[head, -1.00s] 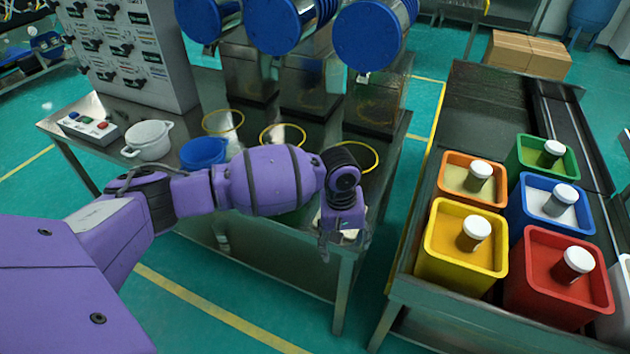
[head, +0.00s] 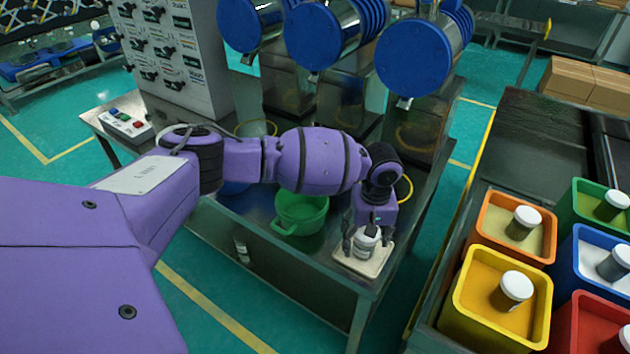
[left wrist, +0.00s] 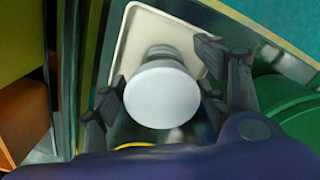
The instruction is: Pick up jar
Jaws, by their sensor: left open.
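A jar (head: 366,240) with a white lid stands upright on a pale square plate (head: 350,264) at the table's near right corner. My left gripper (head: 368,243) is open above it, its fingers pointing down on either side of the jar. In the left wrist view the round white lid (left wrist: 161,94) lies between the spread fingers, over the pale plate (left wrist: 150,32). I cannot tell whether any finger touches the jar. My right gripper is not in view.
A green pot (head: 300,214) stands left of the plate. Blue-ended cylinders (head: 412,62) rise behind my arm. A control box (head: 126,124) is at the left. On the right bench, yellow (head: 468,305), orange (head: 487,240) and other bins hold white-lidded jars.

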